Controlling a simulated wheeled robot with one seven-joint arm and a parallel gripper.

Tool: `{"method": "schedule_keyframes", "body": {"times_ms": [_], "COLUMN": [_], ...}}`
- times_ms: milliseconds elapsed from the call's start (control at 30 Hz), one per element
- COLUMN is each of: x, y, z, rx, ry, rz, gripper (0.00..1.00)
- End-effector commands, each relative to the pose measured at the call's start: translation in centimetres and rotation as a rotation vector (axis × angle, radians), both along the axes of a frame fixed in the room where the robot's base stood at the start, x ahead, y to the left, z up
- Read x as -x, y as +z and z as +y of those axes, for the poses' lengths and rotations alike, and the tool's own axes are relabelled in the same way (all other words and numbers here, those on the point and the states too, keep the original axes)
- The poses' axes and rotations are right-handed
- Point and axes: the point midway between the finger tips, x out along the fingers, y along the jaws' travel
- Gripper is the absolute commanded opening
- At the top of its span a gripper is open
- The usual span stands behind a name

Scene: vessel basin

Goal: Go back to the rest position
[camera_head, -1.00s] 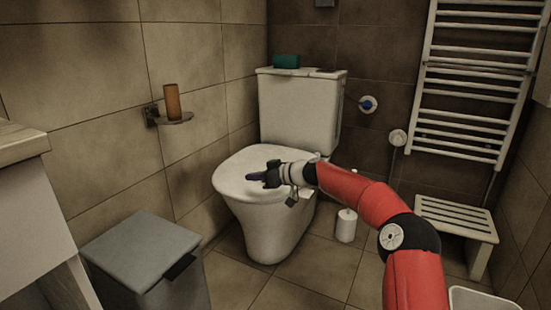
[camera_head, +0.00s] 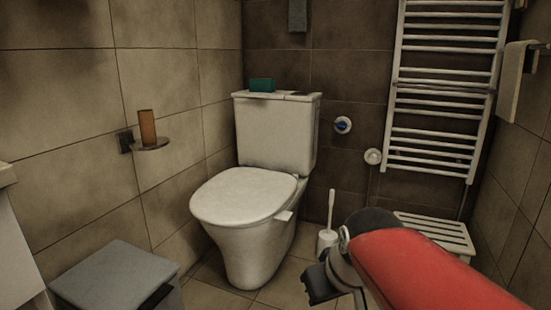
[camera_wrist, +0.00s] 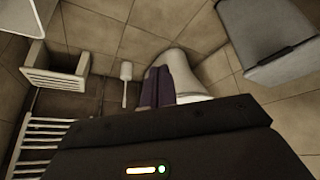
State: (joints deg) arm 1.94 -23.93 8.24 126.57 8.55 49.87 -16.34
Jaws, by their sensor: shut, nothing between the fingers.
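My gripper (camera_head: 320,284) hangs low in front of the toilet's right side in the head view, with my red arm coming in from the lower right. It is empty. In the wrist view its two dark purple fingers (camera_wrist: 157,86) lie side by side, closed together, over part of the white toilet. In the head view the fingertips are small and dark, and part of the wrist is hidden by the arm.
The toilet (camera_head: 246,197) has its lid down, with a teal item (camera_head: 262,85) on its tank. A toilet brush (camera_head: 328,228) and a slatted stool (camera_head: 437,231) stand to its right, under a towel rail (camera_head: 447,85). A grey bin (camera_head: 115,277) stands lower left.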

Motion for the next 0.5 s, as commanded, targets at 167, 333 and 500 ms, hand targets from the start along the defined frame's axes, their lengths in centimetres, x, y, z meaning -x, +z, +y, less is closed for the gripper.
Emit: {"method": "schedule_keyframes", "body": {"times_ms": [167, 333, 500], "x": [5.7, 9.7, 10.4], "y": [-1.7, -3.7, -0.4], "z": [-3.6, -5.9, -6.3], "rx": [-0.014, -0.040, -0.047], "ry": [-0.168, -0.293, -0.321], "rz": [-0.003, -0.006, -0.003], "gripper": [0.00, 0.00, 0.00]}}
